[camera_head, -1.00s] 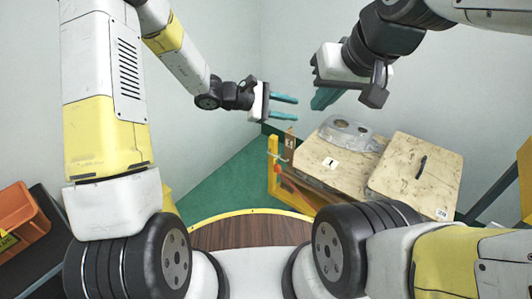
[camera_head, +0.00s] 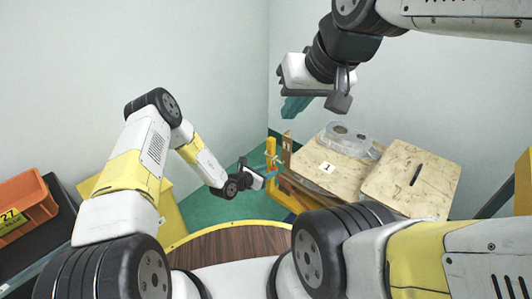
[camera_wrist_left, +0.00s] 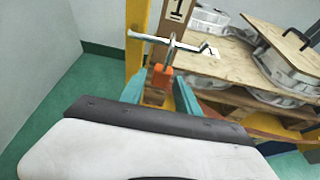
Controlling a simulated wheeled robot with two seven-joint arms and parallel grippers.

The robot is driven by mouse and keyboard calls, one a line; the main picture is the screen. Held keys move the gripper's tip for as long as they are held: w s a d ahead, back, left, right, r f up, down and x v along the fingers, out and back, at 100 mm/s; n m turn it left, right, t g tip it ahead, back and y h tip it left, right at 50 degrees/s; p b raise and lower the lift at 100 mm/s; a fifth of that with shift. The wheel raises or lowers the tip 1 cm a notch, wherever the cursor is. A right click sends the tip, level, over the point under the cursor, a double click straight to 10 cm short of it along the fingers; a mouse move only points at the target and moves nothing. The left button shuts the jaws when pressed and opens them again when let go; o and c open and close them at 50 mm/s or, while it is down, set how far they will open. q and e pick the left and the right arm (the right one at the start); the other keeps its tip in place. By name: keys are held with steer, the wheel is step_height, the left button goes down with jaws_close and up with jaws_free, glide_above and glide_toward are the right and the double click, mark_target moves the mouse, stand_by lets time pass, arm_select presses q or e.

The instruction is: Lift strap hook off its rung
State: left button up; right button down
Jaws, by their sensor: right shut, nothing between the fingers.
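In the left wrist view, a silver metal bar (camera_wrist_left: 188,44) runs across near a wooden post with a label. An orange piece (camera_wrist_left: 158,78) hangs below it; this looks like the strap hook, but I cannot tell exactly how it sits on its rung. My left gripper (camera_wrist_left: 159,94) is open, with one teal finger on each side of the orange piece; I cannot tell if they touch it. In the head view my left gripper (camera_head: 272,164) is low beside the yellow post. My right gripper (camera_head: 296,106) is shut and empty, up over the boards' left side.
A yellow post (camera_head: 272,149) stands at the rack's left corner. An orange bin (camera_head: 25,208) is at far left. Green floor (camera_head: 205,209) is open left of the rack.

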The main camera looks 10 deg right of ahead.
mark_target(272, 170)
arm_select(q)
steer(key=x, duration=0.4)
steer(key=shift+w+d+f, duration=0.1)
steer(key=shift+d+f, duration=0.05)
steer(key=shift+d, duration=0.25)
jaws_close()
